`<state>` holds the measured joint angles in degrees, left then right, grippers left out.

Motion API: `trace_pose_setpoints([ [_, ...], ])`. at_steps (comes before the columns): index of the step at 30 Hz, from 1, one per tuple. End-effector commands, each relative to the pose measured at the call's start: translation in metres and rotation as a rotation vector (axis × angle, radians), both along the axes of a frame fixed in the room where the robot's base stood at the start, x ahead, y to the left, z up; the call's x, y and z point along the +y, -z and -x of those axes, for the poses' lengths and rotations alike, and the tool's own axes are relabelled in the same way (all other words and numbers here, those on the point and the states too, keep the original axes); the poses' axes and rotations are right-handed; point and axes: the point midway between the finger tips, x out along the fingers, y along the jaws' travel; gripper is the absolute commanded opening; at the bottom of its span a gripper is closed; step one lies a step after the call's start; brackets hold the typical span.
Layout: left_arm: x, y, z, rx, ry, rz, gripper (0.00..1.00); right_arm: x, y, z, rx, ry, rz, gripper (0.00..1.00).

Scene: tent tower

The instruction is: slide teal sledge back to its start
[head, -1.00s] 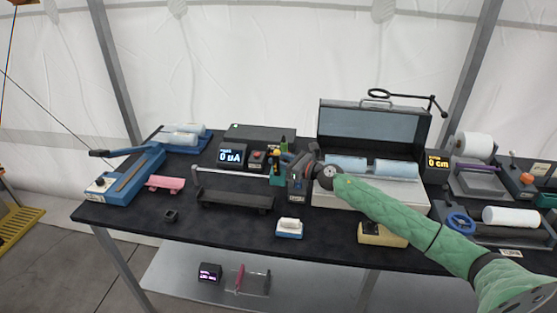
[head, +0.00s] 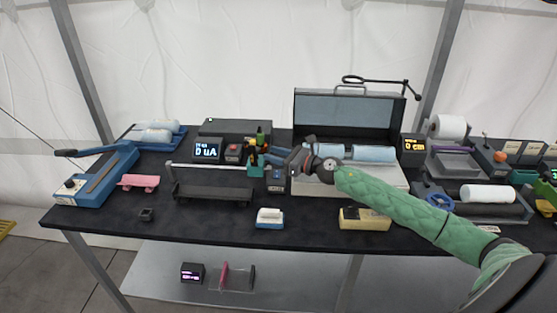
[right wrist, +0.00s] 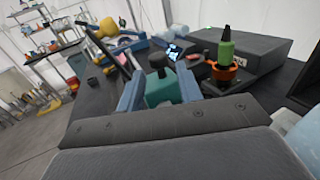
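The teal sledge (head: 256,171) sits at the right end of a pale rail (head: 210,167), behind a dark trough. In the right wrist view the sledge (right wrist: 160,92) is a teal block with a black knob on top. My right gripper (head: 271,157) comes in from the right beside the sledge. In the right wrist view its two blue fingers (right wrist: 160,88) are apart, one on each side of the block. They look open, though contact with its sides is hard to judge. My left gripper is in neither current view.
The dark trough (head: 212,192) stands in front of the rail. A small dark box (head: 277,180) is just right of the sledge. Bottles in an orange holder (right wrist: 224,66) stand close behind. A white-topped blue block (head: 269,218) lies in front. The front table edge has bare space.

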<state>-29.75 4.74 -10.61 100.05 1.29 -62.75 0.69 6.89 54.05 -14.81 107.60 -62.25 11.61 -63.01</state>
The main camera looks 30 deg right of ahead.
Motion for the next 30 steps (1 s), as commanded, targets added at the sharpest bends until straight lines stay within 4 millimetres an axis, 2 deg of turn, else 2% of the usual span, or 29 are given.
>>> trace_pose_setpoints([
  [6,-0.003,-0.019,-0.005,0.001,0.000,0.004,0.36,-0.006,0.001,0.009,0.001,0.000,0.001,0.35],
  [12,-0.004,-0.023,-0.006,0.001,0.000,0.005,0.36,-0.007,0.000,0.011,-0.001,0.000,0.001,0.35],
  [25,-0.003,-0.022,-0.005,0.003,0.001,0.004,0.36,-0.007,-0.001,0.011,-0.001,0.000,0.001,0.35],
  [30,0.000,-0.004,-0.002,0.001,0.002,-0.003,0.36,-0.007,-0.012,0.010,-0.001,0.000,0.001,0.35],
])
